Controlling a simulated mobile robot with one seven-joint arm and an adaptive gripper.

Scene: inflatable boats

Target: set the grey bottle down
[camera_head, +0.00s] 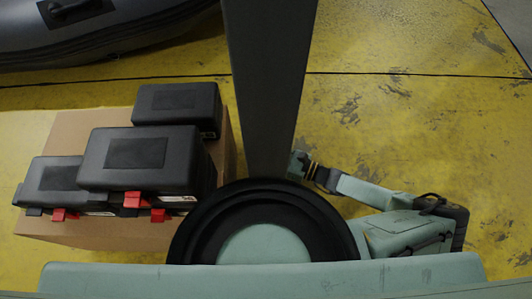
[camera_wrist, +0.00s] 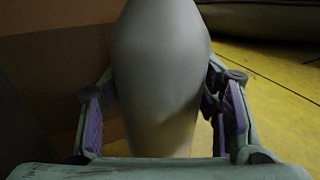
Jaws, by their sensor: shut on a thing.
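The grey bottle (camera_wrist: 160,65) fills the middle of the wrist view, smooth and pale. Its far end runs out of the top of the picture, and its near end is hidden behind my gripper's body. My gripper (camera_wrist: 163,112) is shut on the bottle, with one purple-padded finger on each side of it. In the head view the bottle cannot be seen, and the end of my arm runs up to my dark column, which hides what lies behind it. I cannot tell whether the bottle touches any surface.
A cardboard box (camera_head: 60,232) stands at the left, with several black cases (camera_head: 140,155) with red latches on it. A brown surface (camera_wrist: 60,50) is left of the bottle in the wrist view. A grey inflatable boat (camera_head: 110,30) lies beyond. The yellow floor (camera_head: 420,110) at right is clear.

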